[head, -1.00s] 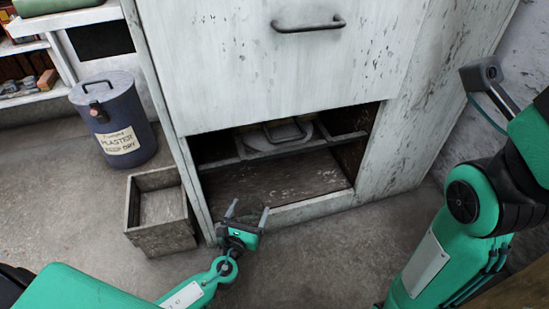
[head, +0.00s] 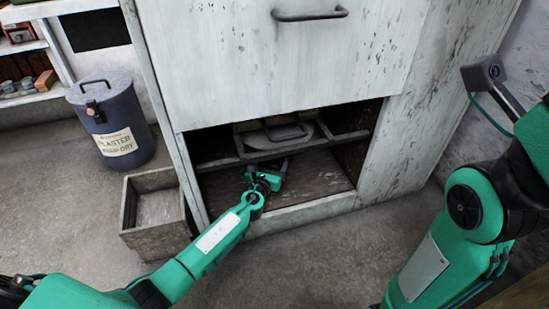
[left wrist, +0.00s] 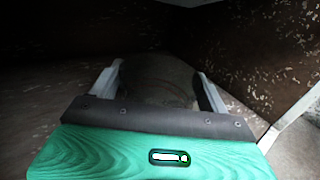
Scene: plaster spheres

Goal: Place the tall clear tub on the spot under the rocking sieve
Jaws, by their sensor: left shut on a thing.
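My left gripper (head: 266,179) reaches through the low opening of the white cabinet, over its brown floor (head: 318,177). In the left wrist view my left gripper (left wrist: 158,72) has its fingers apart on both sides of a rounded, see-through dark shape, the clear tub (left wrist: 158,84), and is shut on it. The tub is hard to make out in the head view. The rocking sieve (head: 290,133), a grey pan with a dark handle, sits on rails above the opening's floor, behind and above the gripper. The spot itself cannot be told apart. My right gripper is out of view.
The cabinet front (head: 300,70) and the dark rail (head: 300,148) close in above the gripper. An open wooden box (head: 157,235) stands left of the opening, with a lidded plaster bin (head: 112,120) behind it. The concrete floor in front is clear.

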